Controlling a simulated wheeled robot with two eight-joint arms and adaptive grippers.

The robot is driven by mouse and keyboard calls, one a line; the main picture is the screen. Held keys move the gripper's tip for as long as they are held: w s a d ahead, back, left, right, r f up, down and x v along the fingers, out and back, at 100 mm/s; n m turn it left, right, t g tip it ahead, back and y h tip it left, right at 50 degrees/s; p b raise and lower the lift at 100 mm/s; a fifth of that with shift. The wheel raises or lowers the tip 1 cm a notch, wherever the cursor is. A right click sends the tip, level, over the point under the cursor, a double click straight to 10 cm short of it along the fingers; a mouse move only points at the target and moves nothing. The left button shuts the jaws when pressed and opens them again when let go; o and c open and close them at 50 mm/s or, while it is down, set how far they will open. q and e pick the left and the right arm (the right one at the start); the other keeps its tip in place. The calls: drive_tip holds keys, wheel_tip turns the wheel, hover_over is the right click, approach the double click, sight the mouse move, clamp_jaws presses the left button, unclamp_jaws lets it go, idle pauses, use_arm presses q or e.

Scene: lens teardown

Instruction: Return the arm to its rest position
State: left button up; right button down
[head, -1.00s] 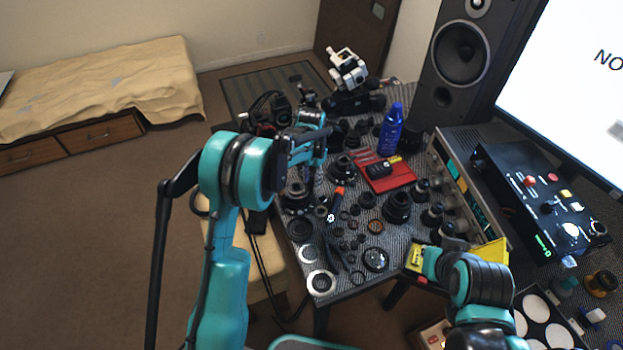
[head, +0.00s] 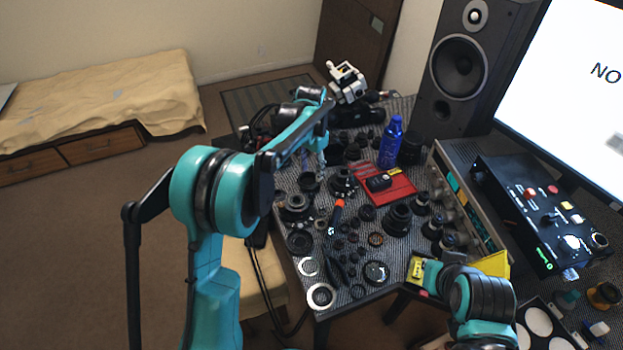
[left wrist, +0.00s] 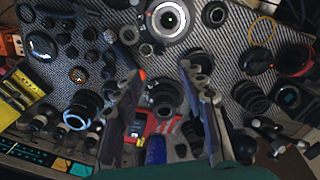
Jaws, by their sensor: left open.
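My left arm (head: 215,195) reaches in from the left, its forearm stretched over the far left of the work table (head: 345,295). My left gripper (left wrist: 165,105) is open in the left wrist view, its two fingers apart with nothing held between them. It hangs above the table; a dark round lens part (left wrist: 163,95) shows below, between the fingers. In the head view the fingertips are small and partly hidden by the arm. My right arm (head: 480,295) is at the lower right; its gripper (head: 428,270) is beside a yellow piece (head: 416,268), and its fingers are unclear.
Lens parts and rings crowd the table around a red mat (head: 398,190). A blue bottle (head: 390,142) stands behind the mat. A speaker (head: 458,65), a monitor (head: 575,90) and a control box (head: 540,215) bound the right. The floor at the left is clear.

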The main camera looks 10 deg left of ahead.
use_arm(q)
drive_tip(key=shift+r, duration=0.45)
drive_tip(key=s+a+r+n+t, duration=0.25)
drive_tip(key=s+r, duration=0.25)
drive_tip(key=s, duration=0.5)
drive_tip(key=s+a+r+n+t, duration=0.1)
drive_tip(key=s+r+t, duration=0.3)
drive_tip(key=s, duration=0.7)
drive_tip(key=s+f+n, duration=0.2)
drive_tip(key=s+f, duration=0.1)
drive_tip(key=s, duration=0.4)
drive_tip(key=shift+s+a+t, duration=0.15)
drive_tip(key=shift+s+t, duration=0.2)
